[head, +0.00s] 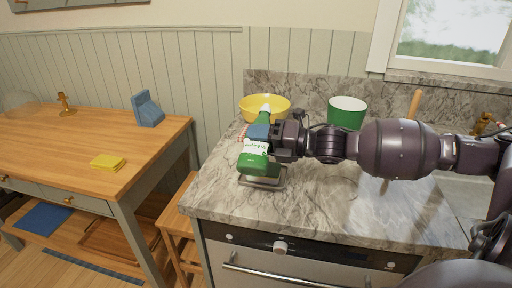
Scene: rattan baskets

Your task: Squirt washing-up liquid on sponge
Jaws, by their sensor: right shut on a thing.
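My right gripper (277,141) is shut on a green bottle (257,164) with a white label, which looks like the washing-up liquid. The bottle is roughly upright, leaning slightly, above or on a small grey metal dish (264,181) on the marble counter; I cannot tell whether it touches the dish. A flat yellow block (108,161) lies on the wooden table at left; it may be the sponge or a folded cloth. No gripper is near it. My left gripper is not in view.
A yellow bowl (282,103) and a green-and-white pot (346,113) stand at the back of the marble counter (310,202). A blue object (148,108) and a brass piece (65,103) are on the wooden table (60,139). A gap separates table and counter. The counter front is clear.

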